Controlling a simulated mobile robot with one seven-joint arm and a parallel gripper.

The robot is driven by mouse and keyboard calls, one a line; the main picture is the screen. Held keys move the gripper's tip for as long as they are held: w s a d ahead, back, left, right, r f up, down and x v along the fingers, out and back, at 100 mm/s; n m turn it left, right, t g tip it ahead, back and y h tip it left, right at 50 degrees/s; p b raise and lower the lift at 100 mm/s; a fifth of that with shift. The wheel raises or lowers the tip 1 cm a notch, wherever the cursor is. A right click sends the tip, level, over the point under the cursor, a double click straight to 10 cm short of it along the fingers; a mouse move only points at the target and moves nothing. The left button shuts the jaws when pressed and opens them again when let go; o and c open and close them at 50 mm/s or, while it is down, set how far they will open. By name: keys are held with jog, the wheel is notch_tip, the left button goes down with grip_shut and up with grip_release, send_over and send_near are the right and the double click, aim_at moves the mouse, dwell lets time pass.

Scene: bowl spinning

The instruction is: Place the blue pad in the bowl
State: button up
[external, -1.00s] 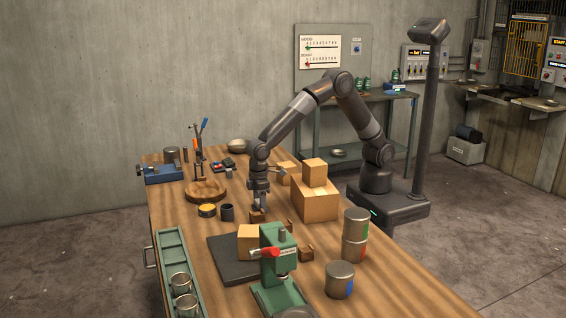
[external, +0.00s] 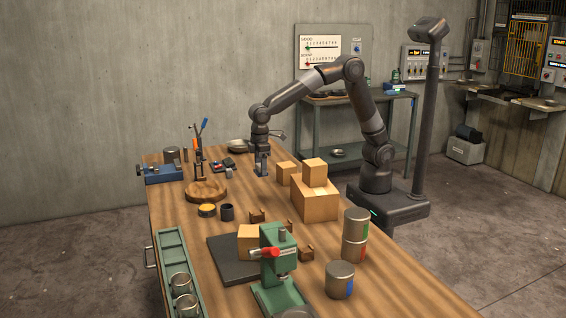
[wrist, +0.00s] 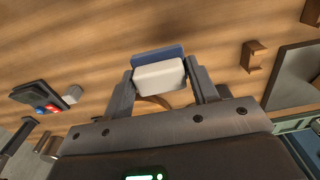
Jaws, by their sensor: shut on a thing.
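My gripper (external: 262,173) is shut on the blue pad, holding it above the table toward its far end. In the wrist view the fingers of my gripper (wrist: 160,82) clasp a small block with a white face and a blue part (wrist: 157,55), which I take as the blue pad. In the external view the pad is too small to make out clearly. A shallow metal bowl (external: 238,145) sits at the far end of the table, behind and left of my gripper. I cannot make out the bowl in the wrist view.
A dark tray with red and blue pieces (external: 222,163) lies left of my gripper. A round wooden base with a stand (external: 205,192) is nearer left. Cardboard boxes (external: 314,200) stand to the right. A small wooden holder (external: 257,215) is nearer the camera. Another bowl (external: 338,153) is on the shelf.

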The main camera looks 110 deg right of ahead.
jog(key=shift+s+d+r, duration=0.25)
jog(key=shift+d+r, duration=0.1)
jog(key=shift+d, duration=0.25)
jog(key=d+r+m, duration=0.1)
jog(key=d+m, duration=0.3)
jog(key=d, duration=2.5)
jog(key=s+d+m, duration=0.3)
jog(key=s+d, duration=0.6)
jog(key=d, duration=0.5)
jog(key=s+d+m, duration=0.2)
jog(key=s+d, duration=0.7)
jog(key=d, duration=0.5)
send_near(239, 142)
jog(key=a+f, duration=0.1)
jog(key=a, duration=0.1)
jog(key=w+a+f, duration=0.1)
jog(key=a+f, duration=0.1)
jog(key=a, duration=0.1)
jog(key=shift+w+a+f, duration=0.15)
jog(key=shift+a+f, duration=0.05)
jog(key=shift+a, duration=0.15)
jog(key=shift+f, duration=2.05)
jog(key=o, duration=1)
jog(key=shift+f, duration=0.15)
